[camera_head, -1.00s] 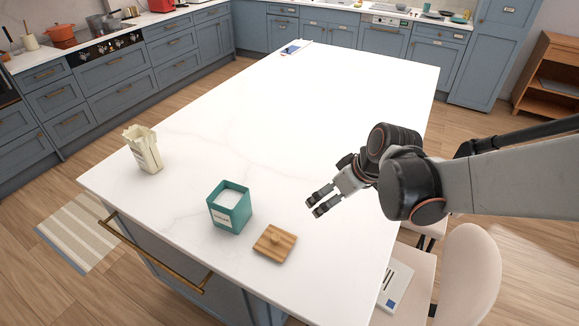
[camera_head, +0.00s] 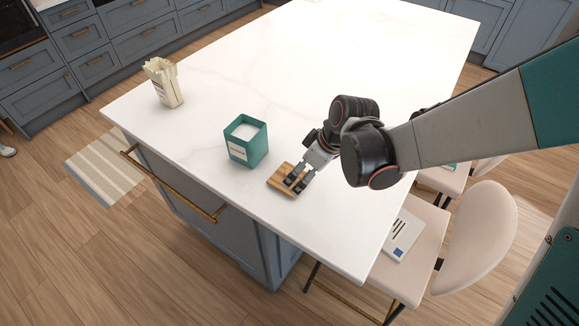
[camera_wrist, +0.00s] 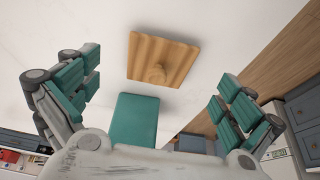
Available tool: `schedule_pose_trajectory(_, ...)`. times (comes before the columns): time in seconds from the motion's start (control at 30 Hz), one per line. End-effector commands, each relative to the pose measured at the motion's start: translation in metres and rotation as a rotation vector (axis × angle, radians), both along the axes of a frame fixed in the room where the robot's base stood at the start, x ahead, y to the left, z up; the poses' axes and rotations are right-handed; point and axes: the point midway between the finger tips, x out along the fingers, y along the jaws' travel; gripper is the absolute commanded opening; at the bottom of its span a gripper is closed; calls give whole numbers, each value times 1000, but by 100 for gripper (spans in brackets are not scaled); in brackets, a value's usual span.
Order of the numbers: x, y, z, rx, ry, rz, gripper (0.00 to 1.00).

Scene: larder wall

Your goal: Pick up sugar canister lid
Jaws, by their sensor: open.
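The wooden lid (camera_head: 275,184), a square striped board, lies flat on the white worktop. It also shows in the wrist view (camera_wrist: 172,50), with its round knob towards me. My gripper (camera_head: 295,183) is over the lid's right part in the head view, with its fingers spread and nothing between them. In the wrist view my gripper (camera_wrist: 156,80) has one finger at each side and the lid ahead between them. The exact height above the lid is hard to tell. The teal canister (camera_head: 240,148) stands uncovered left of the lid, with white contents showing.
A crumpled cream paper bag (camera_head: 164,84) stands at the worktop's left. The island worktop (camera_head: 330,70) is clear behind the canister. A chair (camera_head: 478,228) with a booklet (camera_head: 402,236) on its seat stands at the right edge. A brass rail (camera_head: 172,190) runs along the island's front.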

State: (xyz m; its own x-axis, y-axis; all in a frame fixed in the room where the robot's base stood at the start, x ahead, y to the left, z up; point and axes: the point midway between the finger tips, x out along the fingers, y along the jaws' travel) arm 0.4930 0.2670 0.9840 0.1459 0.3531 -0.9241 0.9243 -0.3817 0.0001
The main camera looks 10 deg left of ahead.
Motion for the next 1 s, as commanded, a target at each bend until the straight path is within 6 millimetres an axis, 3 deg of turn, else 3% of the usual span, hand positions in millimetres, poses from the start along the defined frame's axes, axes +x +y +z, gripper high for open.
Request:
schedule_pose_trajectory(0.23,2,7,-15,0,0,0,100)
schedule_pose_trajectory(0.5,7,22,-49,1,0,-1,100)
schedule_pose_trajectory(0.77,8,24,-50,1,0,-1,100)
schedule_pose_trajectory(0.97,8,24,-50,0,0,-1,57)
schedule_pose_trajectory(1.0,7,24,-50,1,0,-1,54)
